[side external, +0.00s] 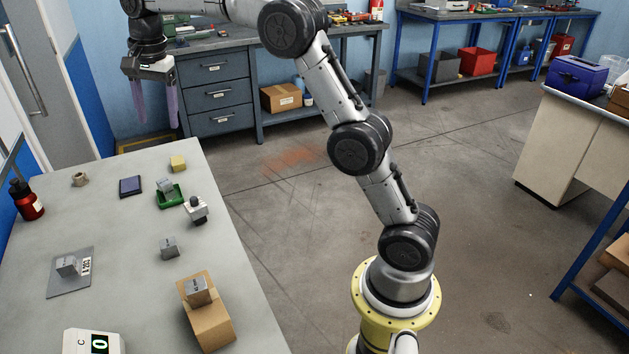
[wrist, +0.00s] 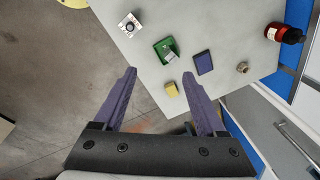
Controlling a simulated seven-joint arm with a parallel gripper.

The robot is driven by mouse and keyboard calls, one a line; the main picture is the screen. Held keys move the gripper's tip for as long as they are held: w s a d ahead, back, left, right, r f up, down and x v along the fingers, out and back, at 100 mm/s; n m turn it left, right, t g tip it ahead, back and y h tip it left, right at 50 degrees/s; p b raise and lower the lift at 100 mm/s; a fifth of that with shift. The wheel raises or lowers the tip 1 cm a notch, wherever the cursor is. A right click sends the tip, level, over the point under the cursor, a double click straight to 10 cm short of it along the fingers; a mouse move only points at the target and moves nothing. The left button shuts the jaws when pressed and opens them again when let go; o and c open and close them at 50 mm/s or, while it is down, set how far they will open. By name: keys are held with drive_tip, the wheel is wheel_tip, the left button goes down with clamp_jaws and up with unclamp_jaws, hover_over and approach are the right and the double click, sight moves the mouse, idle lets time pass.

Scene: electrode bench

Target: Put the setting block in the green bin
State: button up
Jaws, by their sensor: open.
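The green bin (side external: 172,204) is a small tray on the light table, with a grey block (side external: 165,185) in it. The bin (wrist: 159,46) and that block (wrist: 170,57) also show in the wrist view. More grey blocks stand elsewhere: one on a flat grey plate (side external: 67,266), one on the bare table (side external: 169,247), one on a cardboard box (side external: 197,290). I cannot tell from their markings which is the setting block. My gripper (side external: 156,118) is open and empty, raised beyond the table's far edge. Its two purple fingers (wrist: 159,74) are spread apart in the wrist view.
Near the bin are a yellow block (side external: 178,163), a dark blue pad (side external: 131,187) and a black-and-white knobbed device (side external: 196,209). A red bottle (side external: 27,200) and a beige ring-shaped part (side external: 80,179) stand at left. A digital display (side external: 94,342) is at the front.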

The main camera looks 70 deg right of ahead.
drive_tip(key=s+a+r+n+t, duration=0.1)
drive_tip(key=s+a+n, duration=0.15)
drive_tip(key=s, duration=0.45)
drive_tip(key=s+a+r+n, duration=0.1)
drive_tip(key=s+r+n, duration=0.15)
drive_tip(key=s, duration=0.45)
drive_tip(key=s+a+r+n+t, duration=0.1)
drive_tip(key=s+n, duration=0.3)
drive_tip(key=s, duration=0.3)
drive_tip(key=s+a+f+n+t, duration=0.1)
drive_tip(key=s+f+n, duration=0.5)
drive_tip(key=s, duration=0.9)
wheel_tip(320, 180, down, 3)
drive_tip(key=shift+s+a+f+t, duration=0.2)
drive_tip(key=shift+s+a+t, duration=0.05)
drive_tip(key=shift+a+t, duration=0.15)
